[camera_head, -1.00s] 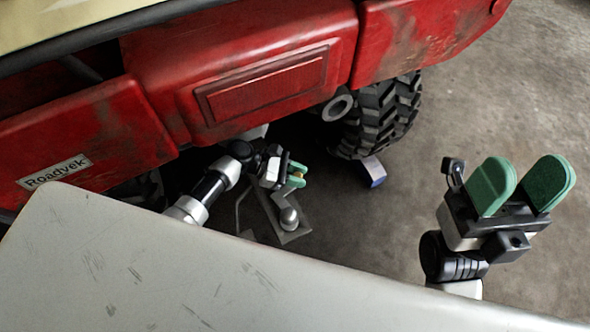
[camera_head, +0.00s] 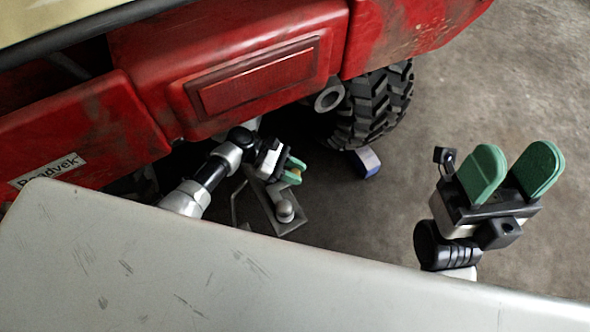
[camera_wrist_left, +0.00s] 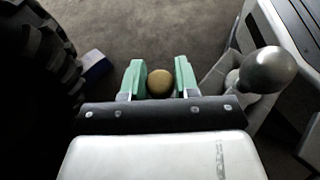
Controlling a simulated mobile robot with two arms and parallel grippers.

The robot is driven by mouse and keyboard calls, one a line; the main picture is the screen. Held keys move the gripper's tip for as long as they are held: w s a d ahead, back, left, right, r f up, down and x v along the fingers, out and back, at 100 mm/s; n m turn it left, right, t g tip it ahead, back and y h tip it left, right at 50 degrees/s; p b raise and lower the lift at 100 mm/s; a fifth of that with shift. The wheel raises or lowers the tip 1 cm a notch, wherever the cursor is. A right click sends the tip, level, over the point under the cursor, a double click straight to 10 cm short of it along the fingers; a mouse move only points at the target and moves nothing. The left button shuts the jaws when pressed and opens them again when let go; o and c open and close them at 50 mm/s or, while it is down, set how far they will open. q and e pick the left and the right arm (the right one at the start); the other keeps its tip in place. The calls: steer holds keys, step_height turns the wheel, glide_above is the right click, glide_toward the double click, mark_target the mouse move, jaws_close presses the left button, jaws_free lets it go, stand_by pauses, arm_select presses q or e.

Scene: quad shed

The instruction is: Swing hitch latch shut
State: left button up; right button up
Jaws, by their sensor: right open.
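The grey tow hitch (camera_head: 290,222) with its ball (camera_head: 284,210) lies low below the red quad's rear; the ball is large at the right of the left wrist view (camera_wrist_left: 267,70). A round brass-coloured knob (camera_wrist_left: 160,83), apparently the latch's handle, sits between the green fingertips of my left gripper (camera_wrist_left: 160,76). In the head view my left gripper (camera_head: 293,170) is small, beside the hitch plate, and mostly hides the knob. The latch arm itself is not clear. My right gripper (camera_head: 511,172) is open and empty, off to the right.
The red bodywork (camera_head: 255,80) overhangs my left gripper. A knobbly tyre (camera_head: 375,108) and a blue-and-white block (camera_head: 363,162) are right of the hitch. A pale panel (camera_head: 180,270) fills the foreground. Concrete floor (camera_head: 490,80) is clear at right.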

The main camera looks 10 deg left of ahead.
arm_select(q)
steer(key=o, duration=0.4)
steer(key=p+v, duration=0.3)
steer(key=v, duration=0.7)
steer(key=shift+a+r, duration=0.1)
steer(key=shift+a, duration=0.25)
steer(key=shift+s, duration=0.15)
